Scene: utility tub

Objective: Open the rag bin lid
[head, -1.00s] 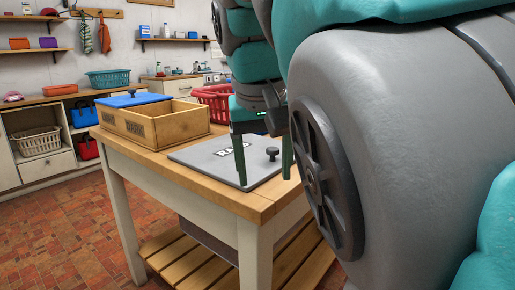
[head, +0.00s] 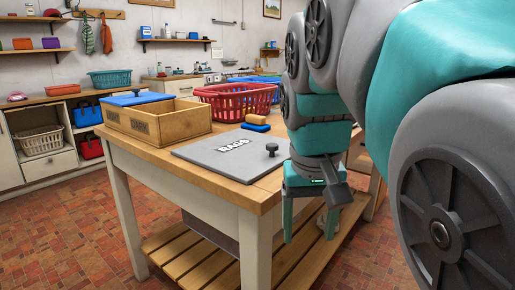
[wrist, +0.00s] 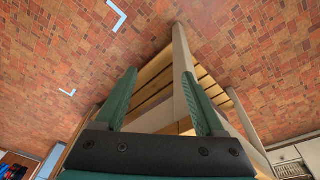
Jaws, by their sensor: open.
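The rag bin lid (head: 210,155) is a flat grey panel lettered "RAGS", lying flat in the wooden table top. A dark round knob (head: 272,149) stands on its right part. A grey box wall (head: 212,236), perhaps the bin, shows under the table top. My gripper (head: 310,236) is open and empty, pointing down, off the table's right side and lower than the lid. In the wrist view its green fingers (wrist: 158,76) are spread, with a table leg and the lower shelf seen beyond them; the lid and knob are not seen there.
On the table (head: 165,172) stand a wooden crate (head: 155,122) and a red basket (head: 238,99), with a blue and a tan item (head: 256,122) near the basket. A slatted shelf (head: 200,262) runs below. Brick floor (head: 70,225) is clear at the left.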

